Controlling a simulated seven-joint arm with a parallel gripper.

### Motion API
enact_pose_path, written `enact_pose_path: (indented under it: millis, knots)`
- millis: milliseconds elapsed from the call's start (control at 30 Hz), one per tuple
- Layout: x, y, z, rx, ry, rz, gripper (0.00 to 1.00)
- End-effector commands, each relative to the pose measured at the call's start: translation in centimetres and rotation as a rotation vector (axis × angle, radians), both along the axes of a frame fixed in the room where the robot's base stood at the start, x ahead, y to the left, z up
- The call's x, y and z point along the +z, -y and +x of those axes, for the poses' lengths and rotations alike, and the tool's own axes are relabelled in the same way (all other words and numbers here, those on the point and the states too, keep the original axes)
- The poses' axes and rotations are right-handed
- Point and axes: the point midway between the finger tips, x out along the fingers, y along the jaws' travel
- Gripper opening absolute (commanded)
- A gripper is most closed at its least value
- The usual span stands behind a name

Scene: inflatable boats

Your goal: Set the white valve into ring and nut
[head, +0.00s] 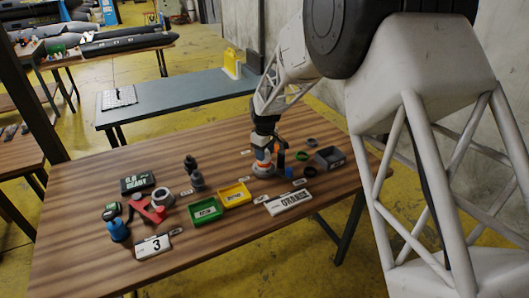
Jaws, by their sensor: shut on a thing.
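My gripper (264,146) is at the end of my arm, low over the right half of the wooden table, pointing down. It is shut on a small pale piece with an orange band (263,160), which looks like the white valve. The piece is upright, close to the table top; whether it touches anything below is too small to tell. The ring and nut cannot be told apart surely. Small round parts lie just right of my gripper: a green ring (302,156) and a dark ring (311,142).
Further left are dark fittings (197,181), a white ring (162,197), a red part (148,210) and a blue part (118,230).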

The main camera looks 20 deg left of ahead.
Motion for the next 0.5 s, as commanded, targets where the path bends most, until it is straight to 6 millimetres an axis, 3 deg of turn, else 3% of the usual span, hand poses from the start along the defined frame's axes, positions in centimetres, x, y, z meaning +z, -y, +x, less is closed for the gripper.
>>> enact_pose_path:
  millis: [500]
  knots:
    - [-0.32, 0.00, 0.01, 0.000, 0.000, 0.000, 0.22]
